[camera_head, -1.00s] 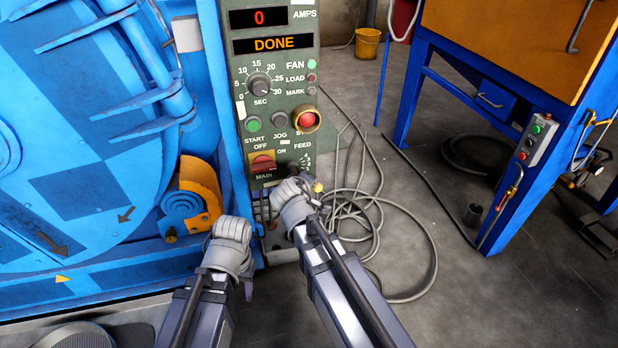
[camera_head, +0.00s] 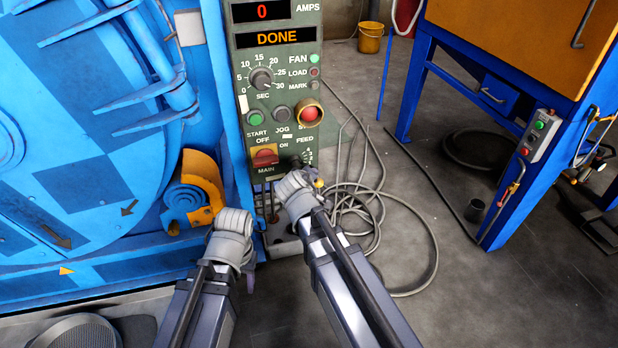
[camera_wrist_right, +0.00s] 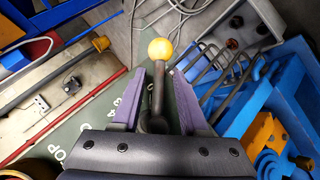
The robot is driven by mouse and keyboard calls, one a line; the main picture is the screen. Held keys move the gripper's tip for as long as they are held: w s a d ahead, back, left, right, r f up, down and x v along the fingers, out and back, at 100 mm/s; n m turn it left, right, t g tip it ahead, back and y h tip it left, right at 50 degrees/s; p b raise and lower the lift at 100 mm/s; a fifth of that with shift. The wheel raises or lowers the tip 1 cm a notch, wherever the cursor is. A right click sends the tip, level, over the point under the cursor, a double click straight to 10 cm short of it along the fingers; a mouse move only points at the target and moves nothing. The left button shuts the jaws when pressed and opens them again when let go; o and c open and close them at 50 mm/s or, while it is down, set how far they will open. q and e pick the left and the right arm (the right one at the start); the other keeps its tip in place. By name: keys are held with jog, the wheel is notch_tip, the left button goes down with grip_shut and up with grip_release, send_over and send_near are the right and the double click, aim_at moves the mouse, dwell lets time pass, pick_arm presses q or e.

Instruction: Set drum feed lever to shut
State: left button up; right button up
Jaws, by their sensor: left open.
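The feed lever, with a yellow ball knob (camera_wrist_right: 161,49) on a dark stem, stands up between the two purple fingers of my right gripper (camera_wrist_right: 160,82) in the right wrist view. Gaps show on both sides of the stem, so the fingers are open around it. In the head view, my right gripper (camera_head: 305,181) is at the lower end of the green control panel (camera_head: 283,122), just below the FEED label, and hides most of the lever. My left gripper (camera_head: 238,232) is open, low beside the panel's left edge; its fingers are mostly hidden.
A red MAIN switch (camera_head: 265,157) and a red button in a brass ring (camera_head: 309,113) sit close above my right gripper. The blue drum machine (camera_head: 75,185) fills the left. Loose grey cable (camera_head: 430,235) lies on the floor at right. A blue-framed cabinet (camera_head: 520,165) stands farther right.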

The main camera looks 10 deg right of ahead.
jog(key=p+v, duration=0.4)
jog(key=v, duration=0.3)
jog(key=shift+s+r, duration=0.25)
jog(key=shift+s, duration=0.05)
jog(key=shift+a, duration=0.15)
jog(key=s+a+f+m+g+y, duration=0.15)
jog(key=s+a+f+g, duration=0.3)
jog(key=s, duration=0.45)
jog(key=s+a+f+m+g+y, duration=0.1)
jog(key=s+a+f+g+y, duration=0.15)
jog(key=s+f+g, duration=0.4)
notch_tip(320, 180, up, 40)
jog(key=s+a+t+p, duration=0.1)
jog(key=s+p, duration=0.1)
jog(key=p, duration=3.6)
jog(key=shift+s+r+h+p, duration=0.2)
jog(key=shift+s+h+p, duration=0.1)
jog(key=shift+p, duration=0.1)
